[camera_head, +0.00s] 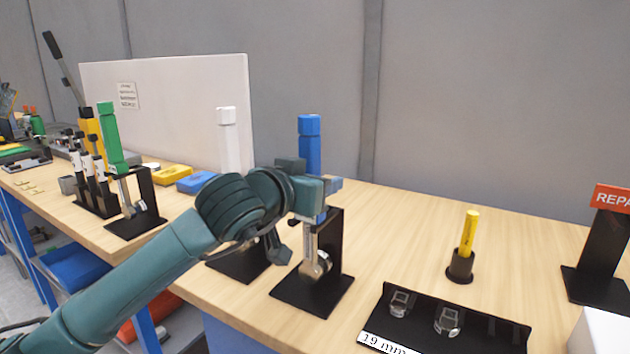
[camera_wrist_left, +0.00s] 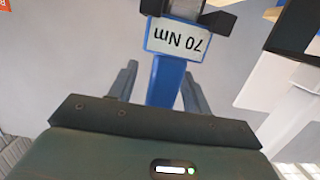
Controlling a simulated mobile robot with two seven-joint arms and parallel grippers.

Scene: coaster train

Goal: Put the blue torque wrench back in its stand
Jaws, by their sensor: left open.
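The blue torque wrench (camera_head: 309,145) stands upright in the head view, handle up, its chrome head low in front of its black stand (camera_head: 335,235). The stand's flat base (camera_head: 300,293) rests on the bench. My left gripper (camera_head: 322,192) is open at the wrench's lower handle and hides part of it. In the left wrist view the blue wrench shaft (camera_wrist_left: 168,80) with a "70 Nm" label lies between the two spread fingers of the gripper (camera_wrist_left: 160,82). Whether a finger touches it I cannot tell. My right gripper is not in view.
A white-handled wrench (camera_head: 228,140) stands close left, partly behind my arm. A green-handled wrench (camera_head: 110,135) stands farther left. A socket tray (camera_head: 470,338) marked "19 mm", a yellow tool (camera_head: 466,240) in a black holder and a red sign (camera_head: 612,198) are right. Bench between is clear.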

